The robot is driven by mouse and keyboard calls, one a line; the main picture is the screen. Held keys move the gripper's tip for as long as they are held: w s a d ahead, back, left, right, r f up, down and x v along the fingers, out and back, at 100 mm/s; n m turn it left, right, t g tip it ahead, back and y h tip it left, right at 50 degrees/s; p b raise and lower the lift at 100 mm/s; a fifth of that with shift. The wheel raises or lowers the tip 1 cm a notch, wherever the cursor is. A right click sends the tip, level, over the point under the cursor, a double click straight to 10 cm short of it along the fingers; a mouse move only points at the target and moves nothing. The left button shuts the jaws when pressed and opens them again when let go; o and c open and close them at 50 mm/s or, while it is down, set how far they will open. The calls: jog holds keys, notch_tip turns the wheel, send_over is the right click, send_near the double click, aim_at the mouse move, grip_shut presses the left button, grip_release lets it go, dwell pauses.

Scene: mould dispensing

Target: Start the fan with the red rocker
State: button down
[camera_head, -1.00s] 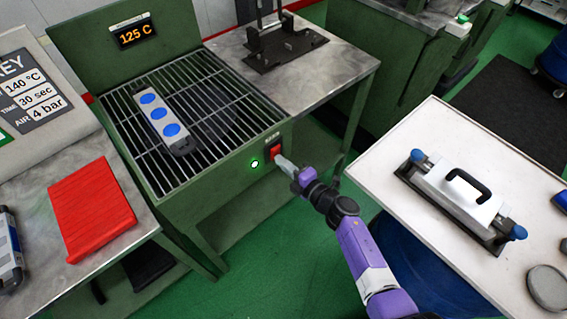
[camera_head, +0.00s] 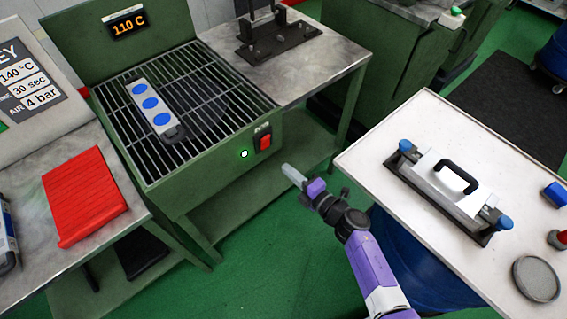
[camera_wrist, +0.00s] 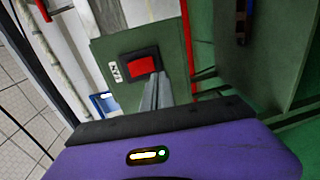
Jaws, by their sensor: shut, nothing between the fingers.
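The red rocker (camera_head: 265,142) sits on the front panel of the green cooling station, right of a lit green lamp (camera_head: 244,154). In the wrist view the rocker (camera_wrist: 140,66) is just beyond my fingertips, in a dark frame beside a small white label. My gripper (camera_head: 287,170) is shut and empty. It is in front of the panel, apart from the rocker, a little below and right of it. The shut fingers also show in the wrist view (camera_wrist: 154,92). The display (camera_head: 128,26) reads 110 C.
A mould with blue discs (camera_head: 150,105) lies on the grill (camera_head: 205,95). A white table (camera_head: 370,155) at the right carries a handled mould part (camera_head: 450,185). A red ribbed pad (camera_head: 85,195) lies at the left. Green floor is free below my gripper.

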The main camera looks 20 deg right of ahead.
jog(key=shift+f+v, duration=0.2)
jog(key=shift+v, duration=0.7)
jog(key=shift+f+v, duration=0.2)
jog(key=shift+v, duration=0.7)
jog(key=shift+f+v, duration=0.2)
jog(key=shift+v, duration=0.75)
